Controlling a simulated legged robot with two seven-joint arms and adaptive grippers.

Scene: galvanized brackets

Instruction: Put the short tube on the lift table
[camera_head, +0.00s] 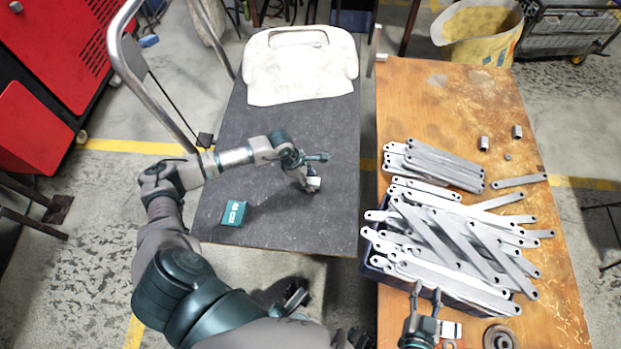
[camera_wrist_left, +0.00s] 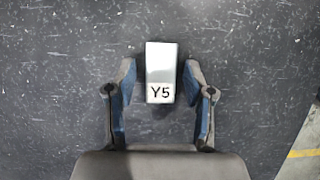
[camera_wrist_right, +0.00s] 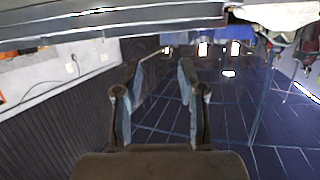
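The lift table (camera_head: 285,225) has a dark grey, speckled top. A short silver tube (camera_head: 313,184) with a white label is at its top, right of the middle. In the left wrist view the tube (camera_wrist_left: 161,65) shows the label "Y5" and lies between the fingers. My left gripper (camera_head: 311,172) is open around it, with a narrow gap on each side. The tube appears to rest on the table top. My right gripper (camera_head: 426,290) is open and empty above the near end of the wooden table; its wrist view shows nothing between the fingers.
A teal box (camera_head: 233,212) and a white plastic panel (camera_head: 299,68) lie on the lift table. The wooden table (camera_head: 425,100) holds a blue crate (camera_head: 369,262) heaped with flat metal bars, small metal pieces (camera_head: 483,143) and a round disc (camera_head: 499,338). A gap separates the tables.

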